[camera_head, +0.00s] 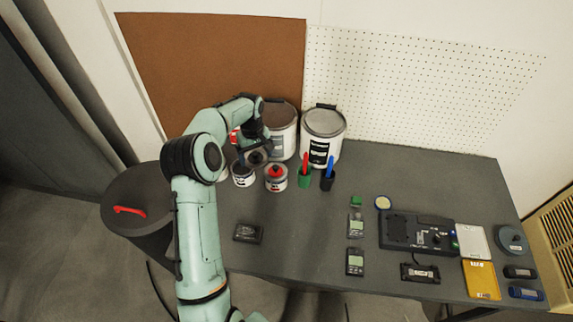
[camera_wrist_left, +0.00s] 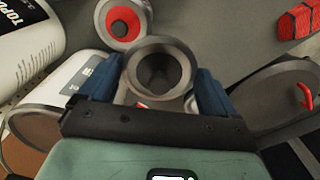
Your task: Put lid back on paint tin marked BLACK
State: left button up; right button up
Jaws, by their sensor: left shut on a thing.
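My left gripper (camera_head: 250,152) is above the row of small tins at the back of the table. It is shut on a round grey metal piece (camera_wrist_left: 160,72) with a raised rim and dark middle, which looks like the lid; it lies between the blue fingers (camera_wrist_left: 208,92) in the left wrist view. A small white tin (camera_head: 243,181) stands just below the gripper, its top partly covered. A small tin with a red top (camera_head: 276,180) stands to its right; a tin with a red disc shows in the wrist view (camera_wrist_left: 122,24). The small labels are unreadable. My right gripper is not seen.
Two large white tins (camera_head: 323,125) stand behind, against the boards. A green cup (camera_head: 305,181) and a dark cup (camera_head: 327,184) hold markers to the right. A dark box (camera_head: 248,233) lies in front. Devices crowd the table's right side; the front middle is fairly clear.

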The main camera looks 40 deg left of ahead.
pick_arm(q)
jog(key=shift+n, duration=0.5)
jog(key=a+f, duration=0.1)
jog(key=a, duration=0.1)
jog(key=s+a+f, duration=0.1)
jog(key=a+f, duration=0.3)
jog(key=shift+s+a+f+b, duration=0.1)
jog(key=shift+s+a+b, duration=0.1)
jog(key=shift+s+b, duration=0.2)
jog(key=shift+f, duration=1)
jog(key=shift+w, duration=0.1)
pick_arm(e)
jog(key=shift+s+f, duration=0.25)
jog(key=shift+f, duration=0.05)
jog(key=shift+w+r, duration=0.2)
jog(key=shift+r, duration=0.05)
pick_arm(q)
jog(key=shift+f, duration=0.2)
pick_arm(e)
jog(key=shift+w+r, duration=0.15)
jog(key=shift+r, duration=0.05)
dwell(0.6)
pick_arm(q)
jog(key=o, duration=0.7)
